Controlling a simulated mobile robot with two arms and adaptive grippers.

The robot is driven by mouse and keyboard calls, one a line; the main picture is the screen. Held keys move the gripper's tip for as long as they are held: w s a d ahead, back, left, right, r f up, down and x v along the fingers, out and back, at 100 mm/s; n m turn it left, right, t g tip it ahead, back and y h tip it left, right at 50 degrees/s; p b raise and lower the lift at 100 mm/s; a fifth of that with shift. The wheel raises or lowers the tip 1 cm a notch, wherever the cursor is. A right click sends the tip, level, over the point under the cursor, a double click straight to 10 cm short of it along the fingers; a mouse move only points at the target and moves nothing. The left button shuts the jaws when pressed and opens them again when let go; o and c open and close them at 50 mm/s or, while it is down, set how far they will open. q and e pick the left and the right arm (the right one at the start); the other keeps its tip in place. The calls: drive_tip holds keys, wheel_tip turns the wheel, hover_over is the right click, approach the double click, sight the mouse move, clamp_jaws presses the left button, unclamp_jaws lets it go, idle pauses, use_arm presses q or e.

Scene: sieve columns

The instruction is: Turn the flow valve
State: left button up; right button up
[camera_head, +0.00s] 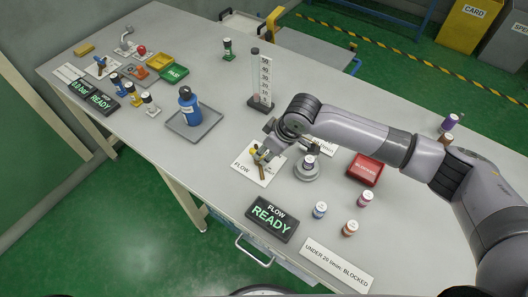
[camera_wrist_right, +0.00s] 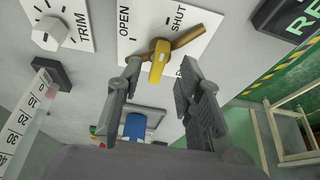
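The flow valve (camera_head: 262,153) sits on a white plate marked FLOW (camera_head: 246,167), partly hidden under my right gripper (camera_head: 268,148). In the right wrist view the valve has a yellow lever (camera_wrist_right: 158,60) and a brass-brown arm (camera_wrist_right: 194,39) pointing up and right. Its plate (camera_wrist_right: 185,20) reads OPEN at the left and SHUT at the right. My right gripper (camera_wrist_right: 158,70) is open, with one finger on each side of the yellow lever's end. I cannot tell whether either finger touches it. My left gripper is not in view.
A blue bottle on a tray (camera_head: 204,131) is at the left.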

sight(263, 156)
drive_tip(key=shift+x, duration=1.55)
clamp_jaws()
